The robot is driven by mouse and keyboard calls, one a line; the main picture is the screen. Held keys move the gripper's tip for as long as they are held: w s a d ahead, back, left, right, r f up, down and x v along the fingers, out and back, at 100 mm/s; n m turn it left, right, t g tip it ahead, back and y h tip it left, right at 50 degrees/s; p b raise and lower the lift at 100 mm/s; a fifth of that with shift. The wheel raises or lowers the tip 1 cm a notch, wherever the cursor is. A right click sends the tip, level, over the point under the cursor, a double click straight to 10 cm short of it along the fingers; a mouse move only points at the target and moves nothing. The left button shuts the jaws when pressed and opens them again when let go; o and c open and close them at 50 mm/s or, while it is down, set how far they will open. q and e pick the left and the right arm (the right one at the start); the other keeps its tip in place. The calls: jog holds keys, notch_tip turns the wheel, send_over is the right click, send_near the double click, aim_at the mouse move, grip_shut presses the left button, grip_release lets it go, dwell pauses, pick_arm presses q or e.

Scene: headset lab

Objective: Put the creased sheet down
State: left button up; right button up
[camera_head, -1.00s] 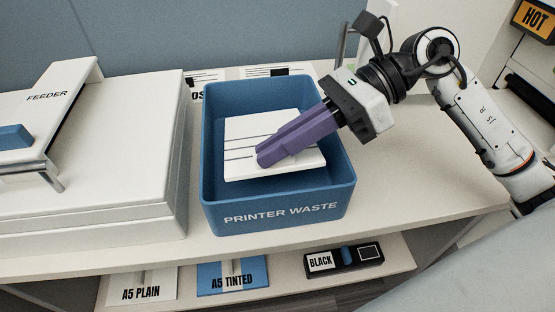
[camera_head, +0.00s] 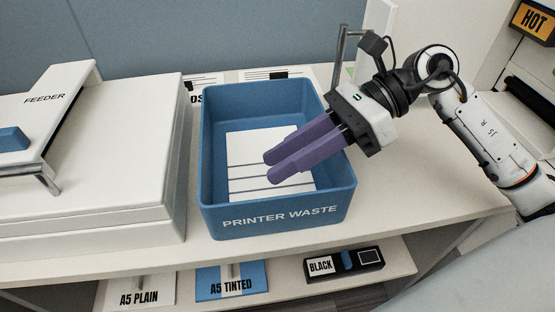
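The creased sheet (camera_head: 250,150), white with several dark lines across it, lies low inside the blue bin marked PRINTER WASTE (camera_head: 275,219). My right gripper (camera_head: 270,168) reaches in from the right, above the bin. Its two purple fingers are parted with a gap between them, and nothing shows between them. The fingers hide the right part of the sheet. My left gripper is not in view.
Bare counter (camera_head: 410,185) lies to the right. A lower shelf holds A5 PLAIN (camera_head: 140,297), A5 TINTED (camera_head: 230,284) and a BLACK cartridge (camera_head: 345,264). A HOT sign (camera_head: 536,18) is at the upper right.

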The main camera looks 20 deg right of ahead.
jog(key=v, duration=1)
jog(key=shift+d+r, duration=0.1)
jog(key=shift+d, duration=0.15)
